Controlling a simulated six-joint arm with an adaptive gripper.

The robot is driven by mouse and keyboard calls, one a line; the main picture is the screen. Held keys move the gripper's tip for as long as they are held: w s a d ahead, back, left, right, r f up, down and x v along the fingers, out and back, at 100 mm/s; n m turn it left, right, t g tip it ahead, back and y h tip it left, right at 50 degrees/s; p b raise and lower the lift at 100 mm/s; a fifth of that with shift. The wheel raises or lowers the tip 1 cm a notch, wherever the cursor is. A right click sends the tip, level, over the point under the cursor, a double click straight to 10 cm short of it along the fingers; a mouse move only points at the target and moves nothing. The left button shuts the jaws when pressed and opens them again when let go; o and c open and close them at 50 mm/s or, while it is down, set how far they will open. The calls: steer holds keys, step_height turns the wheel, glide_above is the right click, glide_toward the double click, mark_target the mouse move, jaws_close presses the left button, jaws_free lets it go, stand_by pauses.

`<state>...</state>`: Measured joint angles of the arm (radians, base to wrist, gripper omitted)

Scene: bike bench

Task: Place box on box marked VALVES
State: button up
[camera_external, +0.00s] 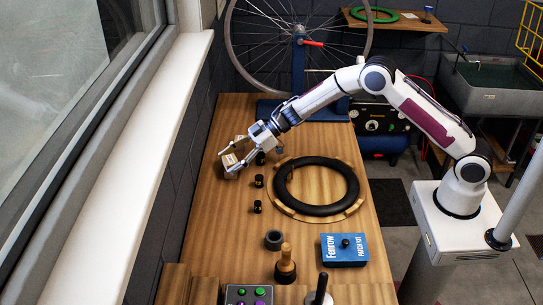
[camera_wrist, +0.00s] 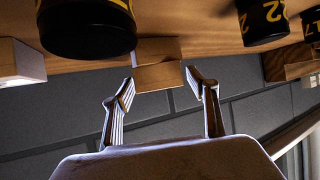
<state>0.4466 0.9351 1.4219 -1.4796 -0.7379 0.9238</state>
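My gripper (camera_external: 232,159) is at the far left edge of the wooden bench, with its fingers around a small pale box (camera_external: 229,160). In the wrist view, a small light-brown wooden box (camera_wrist: 158,76) lies between the two fingertips (camera_wrist: 160,76) of my gripper. The tips come close to both its sides; I cannot tell whether they touch it. Other box-like blocks show at the left (camera_wrist: 20,62) and right (camera_wrist: 285,66) of the wrist view. No VALVES marking is readable, so I cannot tell which box bears it.
Black cylinders with yellow marks (camera_wrist: 88,28) stand close by in the wrist view. On the bench (camera_external: 225,225) are a black tyre ring (camera_external: 283,190), small black pots (camera_external: 258,207), a blue patch kit box (camera_external: 344,258) and a wooden-handled tool (camera_external: 285,268). The window ledge (camera_external: 140,140) runs alongside.

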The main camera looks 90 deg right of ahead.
steer(key=shift+r, duration=0.1)
steer(key=shift+r, duration=0.1)
steer(key=shift+v, duration=6.05)
